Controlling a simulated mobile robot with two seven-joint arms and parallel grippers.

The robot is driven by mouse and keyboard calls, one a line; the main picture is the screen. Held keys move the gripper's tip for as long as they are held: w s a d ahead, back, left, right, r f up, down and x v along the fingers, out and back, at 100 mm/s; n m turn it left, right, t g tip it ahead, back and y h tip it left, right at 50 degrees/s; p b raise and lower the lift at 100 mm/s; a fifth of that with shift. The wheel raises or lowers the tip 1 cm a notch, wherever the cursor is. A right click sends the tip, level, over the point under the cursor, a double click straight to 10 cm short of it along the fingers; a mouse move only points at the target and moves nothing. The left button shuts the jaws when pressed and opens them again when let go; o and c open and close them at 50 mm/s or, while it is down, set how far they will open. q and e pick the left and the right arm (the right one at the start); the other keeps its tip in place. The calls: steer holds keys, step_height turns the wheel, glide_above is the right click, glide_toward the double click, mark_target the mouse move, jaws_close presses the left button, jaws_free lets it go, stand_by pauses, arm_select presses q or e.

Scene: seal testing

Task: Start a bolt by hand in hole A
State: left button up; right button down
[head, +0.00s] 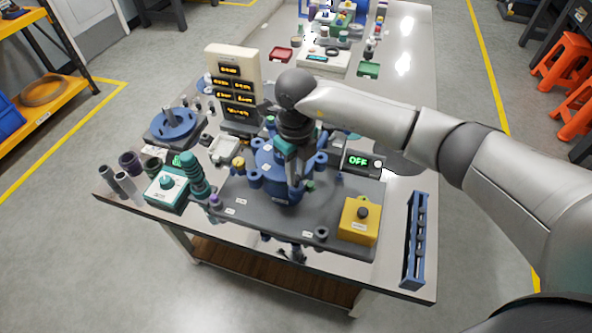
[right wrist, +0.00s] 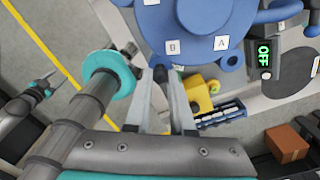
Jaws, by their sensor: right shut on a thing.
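The blue flanged body (head: 268,158) stands on a dark grey plate near the middle of the table in the head view. In the right wrist view its blue face carries a label A (right wrist: 221,43) and a label B (right wrist: 172,47). My right gripper (head: 296,183) is over the near right side of the blue body. In the right wrist view its fingers (right wrist: 166,85) are shut on a dark bolt, whose tip (right wrist: 160,73) shows just below label B. The bolt is hidden in the head view. A gripper-like part of my left arm (right wrist: 40,92) shows small at left; its jaws are unclear.
A blue rack (head: 415,240) stands at the table's right edge. A yellow box (head: 360,220) with a dark knob and an OFF display (head: 362,162) stand right of the blue body. A teal box (head: 168,188) and a display tower (head: 236,85) stand left and behind.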

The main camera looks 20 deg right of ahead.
steer(key=shift+f+b, duration=0.35)
steer(key=shift+f, duration=0.1)
stand_by(0.8)
steer(key=shift+m+p, duration=0.35)
steer(key=shift+m, duration=0.45)
steer(key=shift+s+f+m+p, duration=0.1)
steer(key=shift+m+p, duration=0.35)
steer(key=shift+m, duration=0.75)
steer(key=shift+m+p, duration=0.9)
steer(key=shift+m, duration=1.1)
